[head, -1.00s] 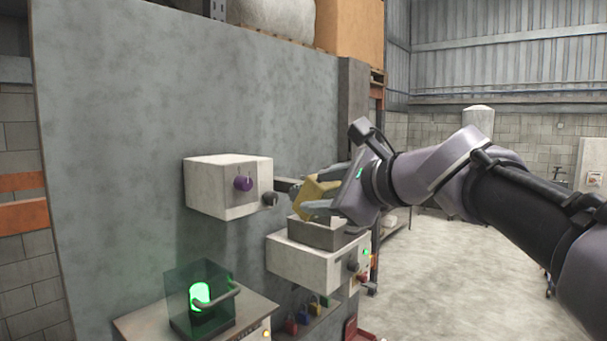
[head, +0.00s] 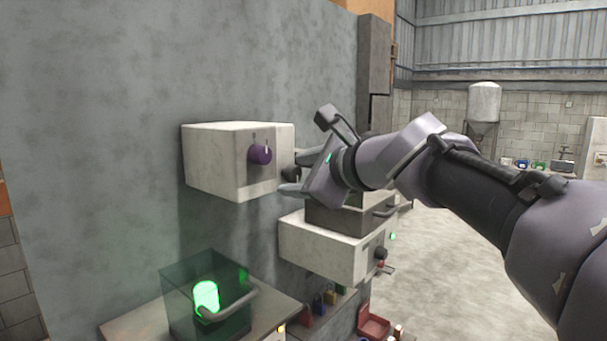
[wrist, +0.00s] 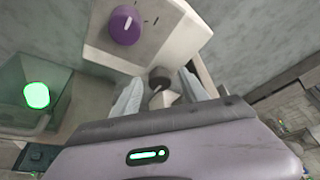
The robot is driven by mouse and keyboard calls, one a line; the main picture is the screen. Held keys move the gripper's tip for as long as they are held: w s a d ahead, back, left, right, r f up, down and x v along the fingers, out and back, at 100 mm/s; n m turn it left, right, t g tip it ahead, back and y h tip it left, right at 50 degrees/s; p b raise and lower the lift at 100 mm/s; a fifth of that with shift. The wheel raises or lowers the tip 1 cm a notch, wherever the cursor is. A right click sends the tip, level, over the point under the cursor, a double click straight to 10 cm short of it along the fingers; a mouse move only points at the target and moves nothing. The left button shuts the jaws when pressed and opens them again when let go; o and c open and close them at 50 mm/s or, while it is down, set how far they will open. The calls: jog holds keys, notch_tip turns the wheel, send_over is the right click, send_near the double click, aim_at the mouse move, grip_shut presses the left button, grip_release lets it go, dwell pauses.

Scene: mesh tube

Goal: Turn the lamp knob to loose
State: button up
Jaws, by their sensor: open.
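A white box (head: 215,165) on the grey wall carries a purple knob (head: 260,154) with a pale mark. A dark knob (head: 291,173) sits lower right on it, partly hidden by my gripper. The purple knob also shows in the wrist view (wrist: 125,25), as does the dark knob (wrist: 159,77). My gripper (head: 293,172) is open, with its fingers on either side of the dark knob in the wrist view. I cannot tell whether they touch it. Neither knob is visibly named as the lamp knob. A green lamp (head: 206,298) glows inside a clear green case (head: 180,300).
The case has a grey handle (head: 230,304) and stands on a pale top (head: 135,325). A second white box (head: 318,250) with a grey tray (head: 335,220) above it is below my gripper. Small padlocks (head: 330,298) sit lower down. The floor at right is clear.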

jog(key=shift+s+d, duration=0.1)
jog(key=shift+s, duration=0.1)
jog(key=shift+c, duration=0.2)
jog(key=shift+r, duration=0.1)
jog(key=c, duration=0.4)
grip_shut()
